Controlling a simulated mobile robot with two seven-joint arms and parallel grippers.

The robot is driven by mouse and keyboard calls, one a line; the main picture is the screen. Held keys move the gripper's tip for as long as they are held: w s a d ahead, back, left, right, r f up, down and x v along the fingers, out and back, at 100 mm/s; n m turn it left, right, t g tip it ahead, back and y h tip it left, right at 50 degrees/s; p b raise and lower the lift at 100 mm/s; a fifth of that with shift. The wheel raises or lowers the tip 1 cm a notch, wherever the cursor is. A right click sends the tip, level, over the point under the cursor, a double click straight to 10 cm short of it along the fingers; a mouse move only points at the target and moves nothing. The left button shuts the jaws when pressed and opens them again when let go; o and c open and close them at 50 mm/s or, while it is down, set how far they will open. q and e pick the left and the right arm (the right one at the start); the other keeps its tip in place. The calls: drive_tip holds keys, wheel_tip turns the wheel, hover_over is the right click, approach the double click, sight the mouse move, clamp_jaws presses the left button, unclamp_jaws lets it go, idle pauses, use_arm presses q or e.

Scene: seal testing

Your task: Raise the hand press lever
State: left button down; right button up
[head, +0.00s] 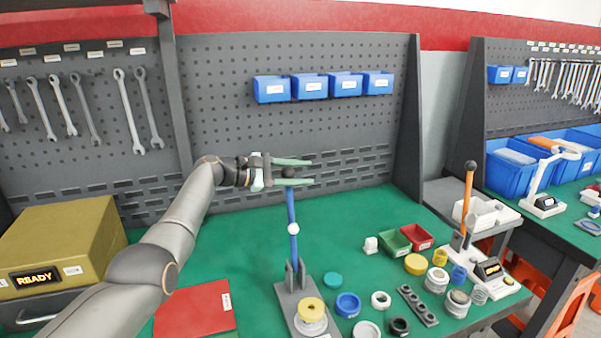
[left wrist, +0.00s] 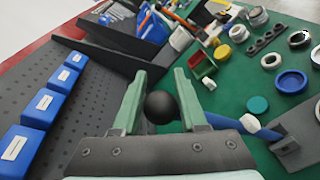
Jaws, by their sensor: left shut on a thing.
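The hand press has a grey base (head: 286,300) on the green bench and a blue lever (head: 292,215) standing almost upright, with a white collar partway along. A black ball knob (head: 288,173) tops the lever. My left gripper (head: 302,172) comes in from the left with its pale green fingers on either side of the knob, shut on it. In the left wrist view the knob (left wrist: 162,107) sits between the fingers, and the blue lever (left wrist: 232,124) runs off to the right. My right gripper is not in view.
A yellow-capped part (head: 311,308) sits on the press base. Several rings and caps, a green bin (head: 394,243) and a red bin (head: 417,236) lie to its right. An orange-lever device (head: 468,200) stands further right. A red folder (head: 197,308) lies left. A pegboard closes the back.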

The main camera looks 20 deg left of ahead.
use_arm(q)
drive_tip(key=shift+w+a+f, duration=0.1)
drive_tip(key=shift+a+f, duration=0.1)
drive_tip(key=shift+a, duration=0.1)
drive_tip(key=c, duration=0.8)
unclamp_jaws()
drive_tip(key=o, duration=0.3)
drive_tip(key=shift+w+f, duration=0.15)
drive_tip(key=shift+f, duration=0.05)
drive_tip(key=shift+o, duration=0.2)
drive_tip(key=shift+r, duration=0.1)
drive_tip(key=shift+v, duration=0.8)
drive_tip(key=v, duration=1.1)
drive_tip(key=shift+b, duration=0.3)
drive_tip(key=shift+d, duration=0.1)
